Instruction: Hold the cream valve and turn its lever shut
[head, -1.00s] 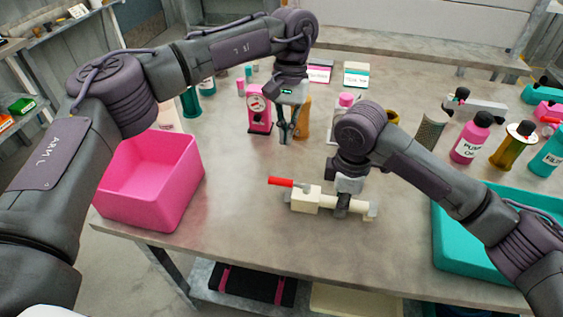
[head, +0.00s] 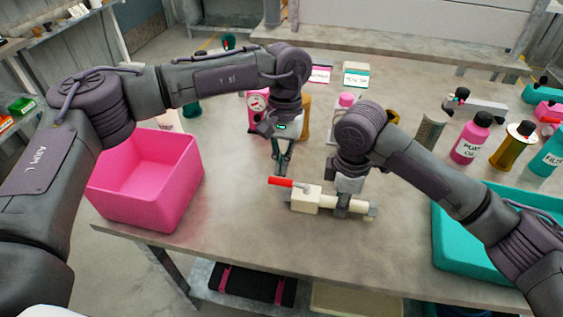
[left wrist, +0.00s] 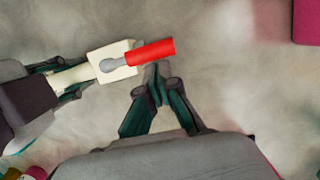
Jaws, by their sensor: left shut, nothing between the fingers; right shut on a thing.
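The cream valve (head: 305,199) lies on the grey table near its front edge. Its red lever (head: 281,182) points left, roughly along the valve's body. My right gripper (head: 342,208) is shut on the valve's pipe, right of the block. My left gripper (head: 281,172) is shut and empty, just behind the lever. In the left wrist view the valve block (left wrist: 112,61) and the red lever (left wrist: 150,52) show above the closed fingertips (left wrist: 157,72). The fingertips sit close beside the lever; I cannot tell whether they touch it.
A pink bin (head: 150,185) stands left and a teal tray (head: 455,240) right. A pink gauge (head: 256,108) and an orange bottle (head: 304,118) stand behind my left gripper. Bottles, one pink (head: 471,139), stand at the right. The table in front of the valve is clear.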

